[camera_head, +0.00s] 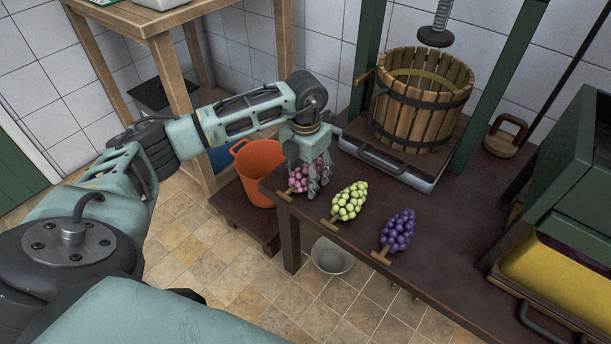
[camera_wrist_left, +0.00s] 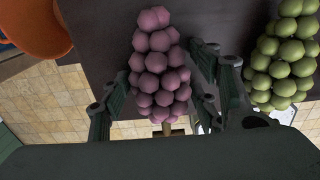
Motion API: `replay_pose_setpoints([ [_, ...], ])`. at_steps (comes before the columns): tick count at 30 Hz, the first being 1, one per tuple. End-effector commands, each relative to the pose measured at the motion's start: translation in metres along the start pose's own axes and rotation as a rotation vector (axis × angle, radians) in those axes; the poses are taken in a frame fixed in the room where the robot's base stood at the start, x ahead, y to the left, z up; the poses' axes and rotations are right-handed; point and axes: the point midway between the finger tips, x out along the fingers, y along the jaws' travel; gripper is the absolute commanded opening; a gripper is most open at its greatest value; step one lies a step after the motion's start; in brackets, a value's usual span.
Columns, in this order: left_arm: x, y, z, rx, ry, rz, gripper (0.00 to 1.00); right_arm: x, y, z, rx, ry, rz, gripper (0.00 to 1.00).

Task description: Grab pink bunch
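The pink bunch (camera_head: 298,178) lies near the left end of the dark table, with its stem toward the front edge. My left gripper (camera_head: 319,190) points down over it and hides part of it. In the left wrist view the pink bunch (camera_wrist_left: 157,65) lies between the spread fingers of the left gripper (camera_wrist_left: 165,85). A gap shows on the right side, and the left finger is close to the grapes; I cannot tell if it touches. My right gripper is not in view.
A green bunch (camera_head: 349,201) lies just right of the pink one, close to the fingers. A purple bunch (camera_head: 397,231) is farther right. An orange bucket (camera_head: 258,168) stands left of the table (camera_head: 440,270). A wooden basket press (camera_head: 420,105) stands behind.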

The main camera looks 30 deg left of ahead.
Motion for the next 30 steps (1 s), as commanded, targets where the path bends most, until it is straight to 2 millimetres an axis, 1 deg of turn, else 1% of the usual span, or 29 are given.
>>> replay_pose_setpoints([
  [1,0.0,0.0,0.0,0.0,0.0,0.0,0.49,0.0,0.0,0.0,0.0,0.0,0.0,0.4],
  [12,-0.001,0.0,0.0,0.0,-0.001,-0.001,0.17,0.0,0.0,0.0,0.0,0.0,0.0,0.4],
  [17,-0.001,0.0,0.0,0.0,-0.002,-0.001,0.17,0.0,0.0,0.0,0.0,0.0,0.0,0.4],
  [20,-0.005,0.0,0.001,0.0,-0.003,-0.001,0.17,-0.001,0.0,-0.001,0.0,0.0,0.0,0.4],
  [23,-0.018,0.0,0.001,0.0,-0.005,-0.002,0.17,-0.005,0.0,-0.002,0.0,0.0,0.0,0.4],
  [30,-0.068,0.0,0.001,0.0,-0.005,0.0,0.17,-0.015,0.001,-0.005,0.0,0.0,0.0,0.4],
])
